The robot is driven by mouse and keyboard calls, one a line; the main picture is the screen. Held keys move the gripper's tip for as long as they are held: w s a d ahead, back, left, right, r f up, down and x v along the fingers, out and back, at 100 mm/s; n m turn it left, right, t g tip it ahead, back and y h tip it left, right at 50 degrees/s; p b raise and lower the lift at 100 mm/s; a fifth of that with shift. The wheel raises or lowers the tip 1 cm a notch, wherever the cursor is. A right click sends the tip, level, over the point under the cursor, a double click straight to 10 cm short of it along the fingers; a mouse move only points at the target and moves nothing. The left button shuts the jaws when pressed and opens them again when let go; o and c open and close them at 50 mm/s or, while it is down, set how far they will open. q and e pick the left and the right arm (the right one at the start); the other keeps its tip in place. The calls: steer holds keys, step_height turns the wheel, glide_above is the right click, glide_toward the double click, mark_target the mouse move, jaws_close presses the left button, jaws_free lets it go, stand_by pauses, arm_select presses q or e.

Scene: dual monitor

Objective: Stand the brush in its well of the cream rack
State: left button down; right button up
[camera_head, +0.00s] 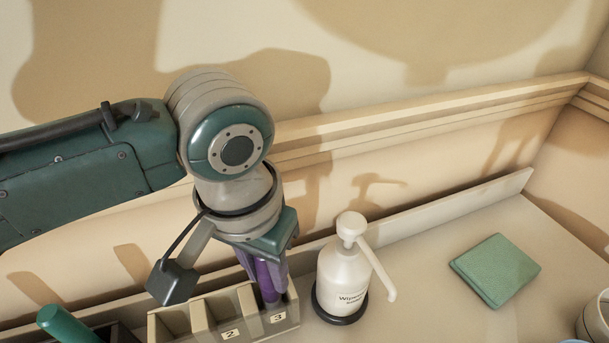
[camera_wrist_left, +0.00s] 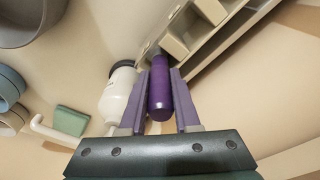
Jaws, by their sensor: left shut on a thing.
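The cream rack (camera_head: 205,317) stands at the bottom of the head view, with wells labelled 2 and 3 in sight. My left gripper (camera_head: 266,284) points down over well 3 and is shut on the purple brush (camera_head: 264,272). The brush is roughly upright, and its lower end goes out of sight behind the front wall of well 3. In the left wrist view the brush (camera_wrist_left: 160,95) lies between both fingers (camera_wrist_left: 161,78), its far end at the rack (camera_wrist_left: 178,42). How deep it sits cannot be told. My right gripper is not in view.
A white pump bottle (camera_head: 342,275) stands on a dark base close to the right of the rack. A green folded cloth (camera_head: 495,270) lies further right. A dark green cylinder (camera_head: 68,324) is left of the rack. The back ledge (camera_head: 440,222) runs behind them.

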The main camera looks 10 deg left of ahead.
arm_select(q)
steer(key=shift+f, duration=0.15)
steer(key=c, duration=0.6)
jaws_free()
steer(key=shift+c, duration=0.2)
step_height(320, 180, up, 11)
steer(key=s+p, duration=0.1)
steer(key=p, duration=0.2)
steer(key=s+d+f+t+h, duration=0.1)
steer(key=s+h, duration=0.1)
steer(key=s, duration=0.6)
steer(key=s+a+t+y, duration=0.1)
steer(key=s+a+y, duration=0.1)
steer(key=s+a, duration=0.5)
steer(key=shift+a+f+p, duration=0.3)
steer(key=shift+a, duration=0.75)
